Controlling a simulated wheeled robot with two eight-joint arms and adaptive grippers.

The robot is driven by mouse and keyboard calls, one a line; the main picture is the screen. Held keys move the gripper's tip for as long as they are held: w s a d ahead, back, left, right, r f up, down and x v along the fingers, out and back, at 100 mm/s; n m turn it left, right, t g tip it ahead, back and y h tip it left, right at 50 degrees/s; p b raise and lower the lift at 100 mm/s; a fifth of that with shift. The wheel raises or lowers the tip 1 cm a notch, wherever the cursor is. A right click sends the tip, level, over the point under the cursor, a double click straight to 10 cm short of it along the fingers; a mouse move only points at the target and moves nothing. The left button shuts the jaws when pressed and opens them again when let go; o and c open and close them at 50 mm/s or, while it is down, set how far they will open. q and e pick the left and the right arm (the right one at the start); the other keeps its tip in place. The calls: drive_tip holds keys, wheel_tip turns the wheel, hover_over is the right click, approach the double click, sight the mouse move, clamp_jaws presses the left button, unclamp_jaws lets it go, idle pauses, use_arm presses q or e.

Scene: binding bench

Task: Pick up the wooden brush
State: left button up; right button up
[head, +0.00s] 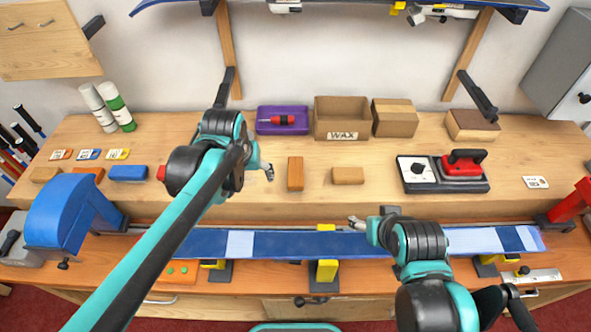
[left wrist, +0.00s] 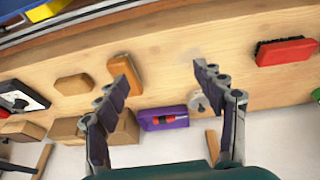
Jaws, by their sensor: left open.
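The likely wooden brush is an orange-brown block (head: 295,173) lying lengthwise on the bench; no bristles show. It also shows in the left wrist view (left wrist: 123,70), close to the left-hand fingertip. My left gripper (head: 267,171) is open and empty, just left of this block in the head view. In the left wrist view its fingers (left wrist: 162,78) are spread apart with nothing between the tips. A tan block (head: 347,175) lies right of the brown one. My right gripper (head: 356,221) is over the blue ski; its jaws are too small to read.
A purple tray (head: 262,113) with a red tool and a WAX box (head: 341,120) stand behind. A red iron (head: 463,163) on its base is at right. A red brush with black bristles (left wrist: 286,51) shows in the wrist view. The blue ski (head: 290,244) spans the front.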

use_arm(q)
drive_tip(key=w+d+f+g+p, duration=0.2)
drive_tip(key=w+d, duration=0.4)
drive_tip(key=w, duration=0.1)
drive_tip(key=g+p, duration=0.2)
hover_over(296, 171)
drive_tip(key=s, duration=0.1)
drive_tip(key=shift+y, duration=0.3)
drive_tip(key=f, duration=0.4)
drive_tip(key=shift+a+f, duration=0.2)
drive_tip(key=shift+a, duration=0.1)
drive_tip(key=shift+d+f, duration=0.2)
drive_tip(key=shift+f, duration=0.1)
wheel_tip(296, 171, down, 3)
drive_tip(key=shift+w+r+b, duration=0.1)
drive_tip(key=shift+r+b, duration=0.1)
drive_tip(key=shift+b, duration=0.15)
drive_tip(key=f, duration=0.2)
drive_tip(key=w+f+b, duration=0.1)
drive_tip(key=f, duration=0.2)
drive_tip(key=shift+f, duration=0.2)
drive_tip(key=shift+r, duration=0.1)
drive_tip(key=shift+c, duration=0.6)
drive_tip(key=c, duration=1.2)
